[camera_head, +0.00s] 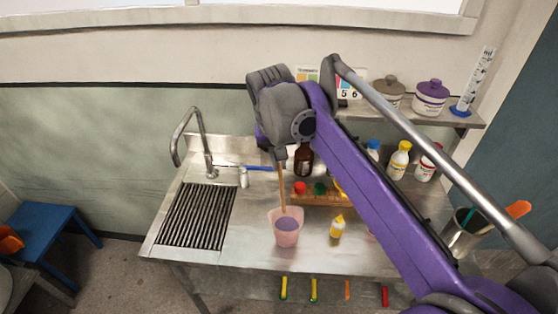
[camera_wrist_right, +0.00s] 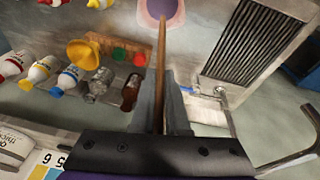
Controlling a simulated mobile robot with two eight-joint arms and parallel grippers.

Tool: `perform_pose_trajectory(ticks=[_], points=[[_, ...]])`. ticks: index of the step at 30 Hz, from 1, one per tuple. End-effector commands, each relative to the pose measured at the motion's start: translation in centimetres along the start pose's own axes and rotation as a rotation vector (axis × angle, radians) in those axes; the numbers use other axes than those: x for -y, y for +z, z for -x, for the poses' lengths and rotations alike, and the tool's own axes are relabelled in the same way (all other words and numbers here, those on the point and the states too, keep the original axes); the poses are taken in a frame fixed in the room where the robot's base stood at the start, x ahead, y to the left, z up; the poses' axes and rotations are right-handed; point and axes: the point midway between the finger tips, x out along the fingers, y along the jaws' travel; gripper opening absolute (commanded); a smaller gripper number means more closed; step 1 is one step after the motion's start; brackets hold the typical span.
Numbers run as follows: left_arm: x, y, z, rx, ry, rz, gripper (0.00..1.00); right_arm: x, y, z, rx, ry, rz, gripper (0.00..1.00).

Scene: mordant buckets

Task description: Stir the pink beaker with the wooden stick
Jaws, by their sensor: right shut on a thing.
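The pink beaker (camera_head: 286,238) stands on the metal counter near its front edge, with purple liquid in it. In the right wrist view the beaker (camera_wrist_right: 150,18) is partly cut off at the top. The wooden stick (camera_head: 282,190) hangs down from my right gripper (camera_head: 280,158), and its lower end is in the beaker. The right wrist view shows the stick (camera_wrist_right: 161,60) held between the fingers of my right gripper (camera_wrist_right: 162,85). Its tip in the liquid is hard to make out. My left gripper is not in view.
A ribbed drainboard (camera_head: 198,216) and tap (camera_head: 207,160) are left of the beaker. Behind are a wooden rack (camera_head: 322,199) with coloured caps and a brown bottle (camera_head: 303,162). A metal container (camera_head: 463,232) is farther right.

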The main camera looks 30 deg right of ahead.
Motion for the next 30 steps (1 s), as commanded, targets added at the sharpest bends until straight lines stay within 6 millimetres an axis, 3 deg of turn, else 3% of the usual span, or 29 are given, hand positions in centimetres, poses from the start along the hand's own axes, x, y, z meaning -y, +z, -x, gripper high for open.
perform_pose_trajectory(ticks=[8,30], points=[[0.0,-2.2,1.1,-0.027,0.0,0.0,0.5,-0.2,-0.8,3.2,-0.005,-0.002,-0.001,0.0],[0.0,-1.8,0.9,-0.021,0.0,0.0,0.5,-0.8,-2.3,10.6,0.0,0.0,0.0,0.0]])
